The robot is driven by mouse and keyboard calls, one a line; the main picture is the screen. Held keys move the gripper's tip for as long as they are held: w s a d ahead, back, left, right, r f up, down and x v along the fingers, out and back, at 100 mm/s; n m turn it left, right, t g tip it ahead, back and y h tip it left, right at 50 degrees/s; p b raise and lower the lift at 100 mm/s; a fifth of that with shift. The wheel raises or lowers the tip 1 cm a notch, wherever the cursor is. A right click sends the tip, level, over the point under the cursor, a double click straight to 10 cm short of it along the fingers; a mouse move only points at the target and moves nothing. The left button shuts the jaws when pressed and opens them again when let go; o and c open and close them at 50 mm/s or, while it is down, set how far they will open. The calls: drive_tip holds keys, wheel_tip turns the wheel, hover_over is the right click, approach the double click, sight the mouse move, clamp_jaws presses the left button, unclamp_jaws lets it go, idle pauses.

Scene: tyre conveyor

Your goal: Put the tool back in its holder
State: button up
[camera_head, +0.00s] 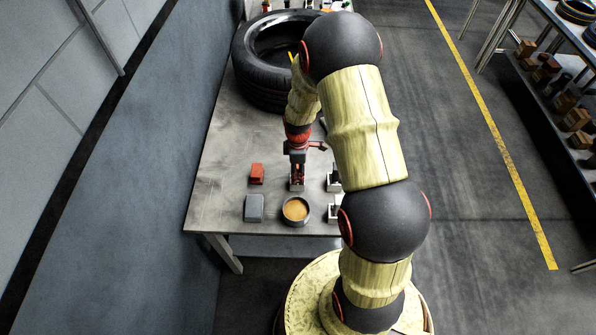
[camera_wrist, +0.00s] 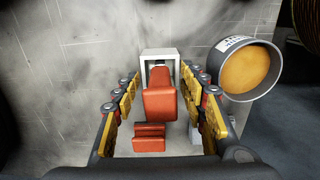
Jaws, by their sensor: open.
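The tool (camera_wrist: 161,103) is orange-red and lies between the two fingers of my gripper (camera_wrist: 163,82) in the wrist view. Its far end is at a pale grey, box-shaped holder (camera_wrist: 145,56) and appears to sit inside its opening. A lower stepped red part (camera_wrist: 150,138) shows nearer the camera; I cannot tell whether it belongs to the tool. My gripper is open, with a finger on each side of the tool and visible gaps. In the head view my gripper (camera_head: 297,168) is low over the table at the holder (camera_head: 297,187), pointing down.
A round container with orange-brown contents (camera_head: 295,209), a grey box (camera_head: 254,208) and a red block (camera_head: 256,173) stand nearby on the table (camera_head: 222,165). More holders (camera_head: 333,183) are partly hidden by my arm. A large tyre (camera_head: 262,80) lies at the back.

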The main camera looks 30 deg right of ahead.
wheel_tip(320, 180, up, 12)
idle(0.5)
drive_tip(key=shift+s+m, duration=0.1)
drive_tip(key=shift+m, duration=0.5)
drive_tip(key=s+a+r+m+t+b, duration=0.2)
drive_tip(key=s+a+r+m, duration=0.3)
drive_tip(key=s+r, duration=0.5)
drive_tip(key=s+a+r+m+t+b, duration=0.3)
drive_tip(key=s+a+r+m, duration=0.2)
drive_tip(key=s+a+r, duration=0.4)
wheel_tip(320, 180, up, 3)
drive_tip(key=shift+s+a+f+t, duration=0.1)
drive_tip(key=shift+s+a+t, duration=0.15)
drive_tip(key=shift+s+t, duration=0.1)
drive_tip(key=shift+c, duration=0.4)
